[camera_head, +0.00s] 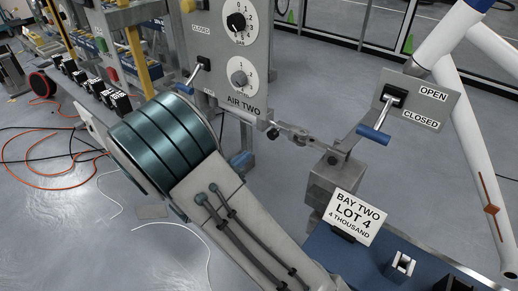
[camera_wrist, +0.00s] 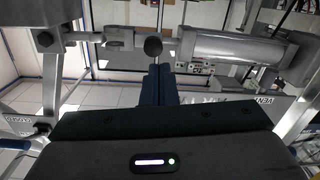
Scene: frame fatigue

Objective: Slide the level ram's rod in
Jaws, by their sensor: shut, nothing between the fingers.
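The level ram shows in the wrist view as a grey cylinder (camera_wrist: 235,48) lying across the upper right. Its rod (camera_wrist: 120,43) runs left from a dark round knob (camera_wrist: 153,47) toward a grey post. In the head view the rod-end linkage (camera_head: 295,136) shows right of the AIR TWO panel; the cylinder is mostly hidden there. My gripper (camera_wrist: 158,68) is shut and empty, its two dark blue fingers together and pointing at the knob, just below it in the picture. I cannot tell whether they touch it.
The AIR TWO panel (camera_head: 230,60) has two dials. A blue-handled lever (camera_head: 375,134) stands by the OPEN/CLOSED plate (camera_head: 416,100). A BAY TWO LOT 4 sign (camera_head: 353,216) stands on a blue surface. An orange hose (camera_head: 30,176) lies on the floor at left.

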